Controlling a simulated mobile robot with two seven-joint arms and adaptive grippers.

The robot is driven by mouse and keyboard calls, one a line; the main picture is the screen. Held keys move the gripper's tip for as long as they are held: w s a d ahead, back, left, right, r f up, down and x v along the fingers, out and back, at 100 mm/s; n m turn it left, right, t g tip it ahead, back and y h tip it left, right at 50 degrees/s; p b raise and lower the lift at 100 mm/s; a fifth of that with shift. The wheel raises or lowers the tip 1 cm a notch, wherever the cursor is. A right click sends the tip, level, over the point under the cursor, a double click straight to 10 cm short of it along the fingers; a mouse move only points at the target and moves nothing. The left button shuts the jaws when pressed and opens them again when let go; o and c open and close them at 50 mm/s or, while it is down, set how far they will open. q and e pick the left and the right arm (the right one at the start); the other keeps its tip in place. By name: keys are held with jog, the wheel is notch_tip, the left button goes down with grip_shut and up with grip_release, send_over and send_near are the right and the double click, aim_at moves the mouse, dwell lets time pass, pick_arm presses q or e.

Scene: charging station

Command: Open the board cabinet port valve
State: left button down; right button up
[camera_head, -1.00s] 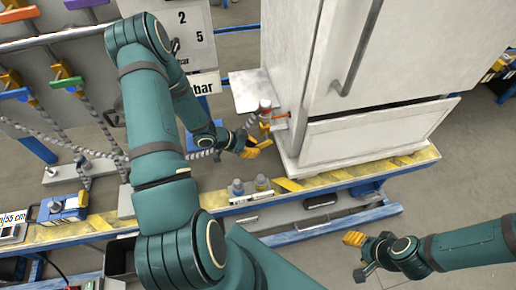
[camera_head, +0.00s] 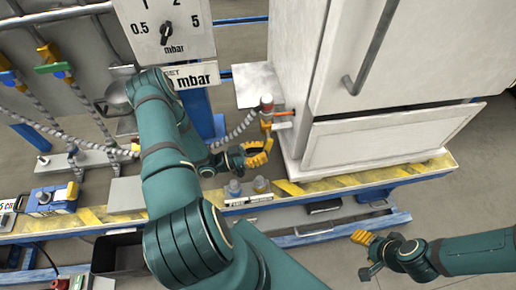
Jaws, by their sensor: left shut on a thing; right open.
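The board cabinet (camera_head: 405,65) is the large white box with a long metal handle on its door. Its port valve (camera_head: 267,115) sticks out at the lower left side, with a red-capped fitting on top, a short orange piece to the right and a yellow lever below. My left gripper (camera_head: 258,153), with yellow fingers, is just below the valve and shut on its yellow lever; the fingers partly hide the grip. My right gripper (camera_head: 364,254) is open and empty, low at the right over the floor, away from the cabinet.
A grey hose (camera_head: 232,133) runs from the valve to the left. A mbar dial panel (camera_head: 170,30) and hoses with coloured handles are at the left. A black bin (camera_head: 118,254) is at lower left. The floor at right is clear.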

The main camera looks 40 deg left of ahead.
pick_arm(q)
jog(key=shift+w+d+t+h, duration=0.4)
jog(key=shift+w+t+h, duration=0.05)
jog(key=shift+t+h, duration=0.25)
jog(key=c, duration=1)
grip_release()
jog(key=shift+f, duration=0.1)
jog(key=v, duration=0.7)
jog(key=shift+s+a+f, duration=0.1)
jog(key=shift+s+f, duration=0.05)
jog(key=shift+f, duration=0.05)
